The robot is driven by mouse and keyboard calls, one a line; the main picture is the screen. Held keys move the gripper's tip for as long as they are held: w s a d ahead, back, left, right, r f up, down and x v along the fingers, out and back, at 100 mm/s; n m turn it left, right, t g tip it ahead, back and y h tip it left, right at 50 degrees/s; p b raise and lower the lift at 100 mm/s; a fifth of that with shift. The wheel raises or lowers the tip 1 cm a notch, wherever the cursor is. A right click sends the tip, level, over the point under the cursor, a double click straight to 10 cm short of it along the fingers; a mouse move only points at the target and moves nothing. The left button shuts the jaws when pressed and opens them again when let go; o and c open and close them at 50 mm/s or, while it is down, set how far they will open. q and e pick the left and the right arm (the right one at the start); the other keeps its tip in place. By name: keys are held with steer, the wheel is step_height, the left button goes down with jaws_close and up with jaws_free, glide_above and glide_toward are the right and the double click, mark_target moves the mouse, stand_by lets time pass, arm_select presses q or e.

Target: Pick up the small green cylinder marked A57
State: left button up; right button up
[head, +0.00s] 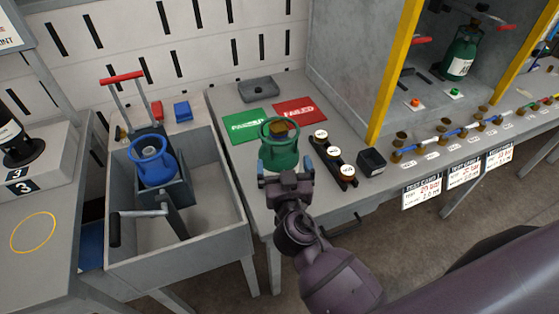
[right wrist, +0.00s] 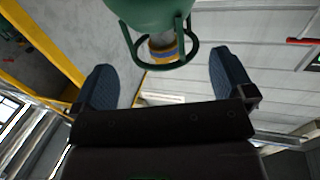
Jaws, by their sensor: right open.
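A small green cylinder (head: 279,155) with a round collar on top stands on the grey bench, in front of the green and red mats. No A57 marking can be read on it. My right gripper (head: 286,172) is open at the near side of this cylinder, one finger to each side. In the right wrist view, the green cylinder (right wrist: 152,12) shows at the top with its collar ring and brass valve. The blue-padded fingers of my right gripper (right wrist: 162,82) are spread wide, with nothing between the pads. My left gripper is out of view.
A blue cylinder (head: 152,165) sits in a grey trough (head: 215,235) at left. A row of round-topped pieces (head: 334,158) and a dark box (head: 371,162) stand close right of the green cylinder. Another green cylinder (head: 459,58) stands in a booth behind yellow posts.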

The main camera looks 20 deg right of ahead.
mark_target(280, 148)
steer(key=shift+x, duration=1.2)
steer(key=p+x, duration=0.1)
steer(key=x, duration=0.3)
steer(key=shift+w, duration=0.25)
steer(key=shift+w+d+p, duration=0.1)
steer(key=shift+w+p, duration=0.2)
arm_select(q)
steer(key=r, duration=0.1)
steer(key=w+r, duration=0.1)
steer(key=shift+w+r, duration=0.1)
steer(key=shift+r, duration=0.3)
arm_select(e)
steer(key=shift+f, duration=0.1)
steer(key=c, duration=1.6)
steer(key=shift+c, duration=0.5)
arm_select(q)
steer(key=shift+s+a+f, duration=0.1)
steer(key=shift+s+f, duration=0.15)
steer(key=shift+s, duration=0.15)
